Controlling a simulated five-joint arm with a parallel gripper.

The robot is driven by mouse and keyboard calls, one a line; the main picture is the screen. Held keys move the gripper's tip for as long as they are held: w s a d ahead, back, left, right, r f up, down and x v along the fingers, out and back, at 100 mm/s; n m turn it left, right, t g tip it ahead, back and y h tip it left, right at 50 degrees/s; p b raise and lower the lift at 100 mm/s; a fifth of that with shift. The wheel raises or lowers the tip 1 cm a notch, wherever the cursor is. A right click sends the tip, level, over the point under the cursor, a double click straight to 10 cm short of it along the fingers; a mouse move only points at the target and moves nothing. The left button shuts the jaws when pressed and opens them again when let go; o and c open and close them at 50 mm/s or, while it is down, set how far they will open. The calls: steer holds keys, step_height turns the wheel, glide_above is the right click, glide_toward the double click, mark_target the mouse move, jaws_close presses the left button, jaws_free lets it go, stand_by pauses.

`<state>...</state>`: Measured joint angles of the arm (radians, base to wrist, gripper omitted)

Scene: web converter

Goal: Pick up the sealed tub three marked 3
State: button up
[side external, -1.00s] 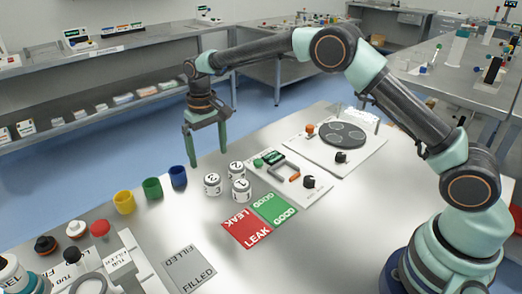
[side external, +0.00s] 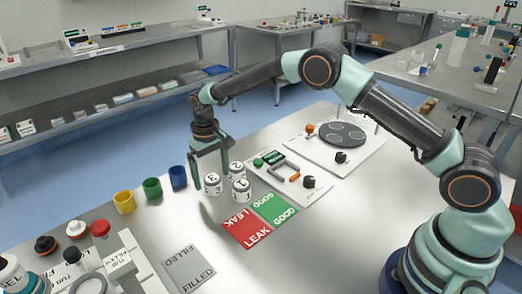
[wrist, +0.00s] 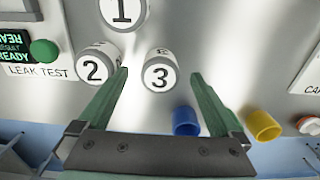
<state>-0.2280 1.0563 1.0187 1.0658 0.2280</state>
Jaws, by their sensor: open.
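Tub three (side external: 213,186) is a white tub with a dark band and a 3 on its lid. It stands upright on the steel table. It also shows in the wrist view (wrist: 160,76), between my two green fingertips. My gripper (side external: 213,179) points down over it, open, with a finger to either side. Contact with tub 2 cannot be told.
Blue (side external: 178,177), green (side external: 152,188) and yellow (side external: 124,202) cups stand left of the tubs. Red LEAK (side external: 246,228) and green GOOD (side external: 275,209) mats lie in front. The leak test panel (side external: 300,190) is to the right.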

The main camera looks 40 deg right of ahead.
mark_target(212, 178)
steer(key=c, duration=1.4)
steer(key=shift+r, duration=3)
